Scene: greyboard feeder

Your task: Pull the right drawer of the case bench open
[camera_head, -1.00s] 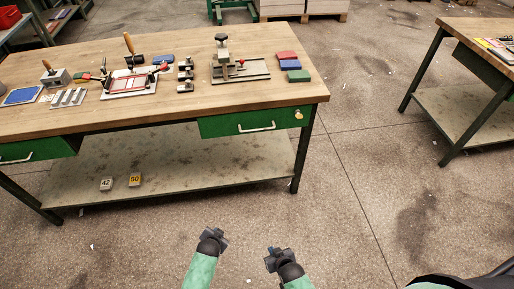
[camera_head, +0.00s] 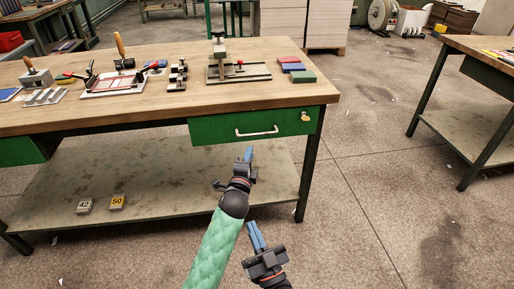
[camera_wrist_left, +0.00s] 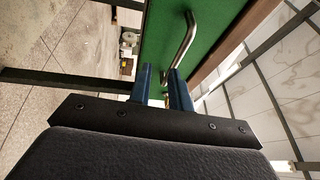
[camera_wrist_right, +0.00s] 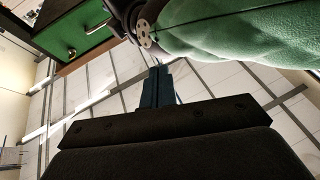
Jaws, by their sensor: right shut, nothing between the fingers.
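The right drawer (camera_head: 220,131) of the case bench is a green front under the tabletop, flush with the bench. Its metal bar handle (camera_head: 257,132) sits at the middle, with a brass knob (camera_head: 306,116) at its right end. My left gripper (camera_head: 248,154) is just below and in front of the handle, open and empty. In the left wrist view the handle (camera_wrist_left: 181,45) lies ahead of the two blue fingers (camera_wrist_left: 162,84), apart from them. My right gripper (camera_head: 256,237) is shut and empty, lower and nearer me; its fingers also show in the right wrist view (camera_wrist_right: 157,85).
The wooden benchtop (camera_head: 140,110) bears several tools and blocks. A lower shelf (camera_head: 150,180) holds two numbered blocks (camera_head: 117,201). A bench leg (camera_head: 309,170) stands right of the drawer. The floor between the benches is clear.

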